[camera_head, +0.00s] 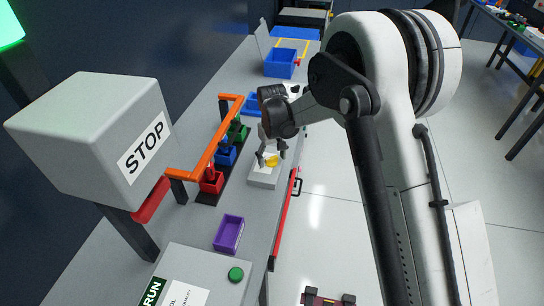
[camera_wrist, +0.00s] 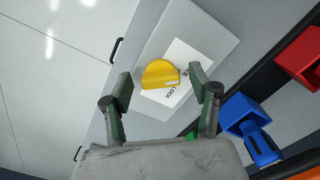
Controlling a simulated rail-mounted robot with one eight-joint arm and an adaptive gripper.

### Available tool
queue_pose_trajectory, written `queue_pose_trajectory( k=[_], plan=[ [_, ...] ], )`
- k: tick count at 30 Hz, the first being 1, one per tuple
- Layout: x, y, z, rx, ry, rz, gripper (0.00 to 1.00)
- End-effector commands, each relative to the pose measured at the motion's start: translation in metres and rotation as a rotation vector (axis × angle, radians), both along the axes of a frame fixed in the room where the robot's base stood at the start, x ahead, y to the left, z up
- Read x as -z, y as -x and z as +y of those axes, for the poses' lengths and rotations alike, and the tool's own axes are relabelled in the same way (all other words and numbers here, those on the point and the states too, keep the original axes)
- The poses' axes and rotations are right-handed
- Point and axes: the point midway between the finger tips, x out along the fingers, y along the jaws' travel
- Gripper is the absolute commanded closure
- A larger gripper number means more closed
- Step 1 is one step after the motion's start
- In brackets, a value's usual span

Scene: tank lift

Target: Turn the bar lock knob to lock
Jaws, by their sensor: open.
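The bar lock knob is a yellow rounded knob (camera_wrist: 160,74) on a white label with the word LOCK, set on a light grey panel (camera_wrist: 205,32). In the head view the knob (camera_head: 271,160) shows as a small yellow patch on its grey base (camera_head: 263,178). My gripper (camera_wrist: 160,86) is open, with one fingertip on each side of the knob in the wrist view. Gaps show between the fingers and the knob, so nothing is held. In the head view my gripper (camera_head: 271,158) is over the knob, and the fingertips partly cover it.
An orange bar (camera_head: 207,147) runs beside red (camera_head: 211,183), blue (camera_head: 226,155) and green (camera_head: 238,132) blocks. A STOP box (camera_head: 95,135) stands at left. A purple bin (camera_head: 229,234) and a green button (camera_head: 236,274) are in front. A blue bin (camera_head: 281,64) stands at the back.

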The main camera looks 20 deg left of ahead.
Motion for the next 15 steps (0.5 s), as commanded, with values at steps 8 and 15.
queue_pose_trajectory(
  k=[8, 15],
  plan=[
    [0.0015, 0.0, 0.0, 0.0, 0.0, 0.0, 0.43],
    [0.0013, 0.0, 0.0, 0.0, 0.0, 0.0, 0.73]
  ],
)
